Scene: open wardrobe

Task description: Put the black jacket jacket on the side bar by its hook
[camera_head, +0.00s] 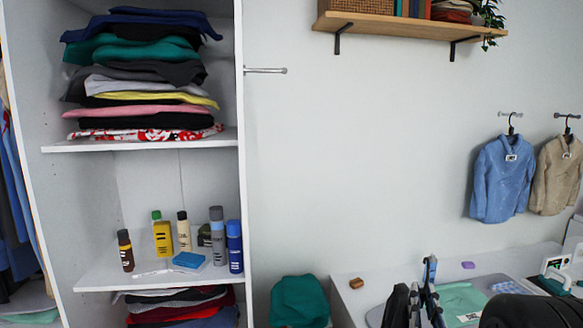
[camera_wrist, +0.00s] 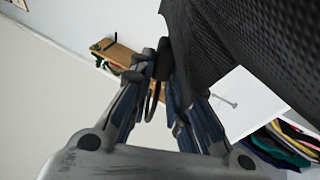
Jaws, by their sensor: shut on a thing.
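The black jacket (camera_wrist: 250,45) fills the upper right of the wrist view as dark textured cloth. Its dark hook (camera_wrist: 151,104) shows at the fingers. My gripper (camera_wrist: 165,75) is shut on the jacket at its hook end, with the cloth spreading out beyond the fingers. The side bar (camera_head: 265,70) is a short metal rod on the wardrobe's right outer side, bare, up and left of my gripper. It also shows in the wrist view (camera_wrist: 223,100).
The wardrobe (camera_head: 240,180) holds folded clothes (camera_head: 140,70) and several bottles (camera_head: 185,235). A wall shelf (camera_head: 400,25) is above. Blue (camera_head: 502,180) and beige (camera_head: 556,175) jackets hang at the right. A table (camera_head: 350,290) stands below. The wall beside the bar is clear.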

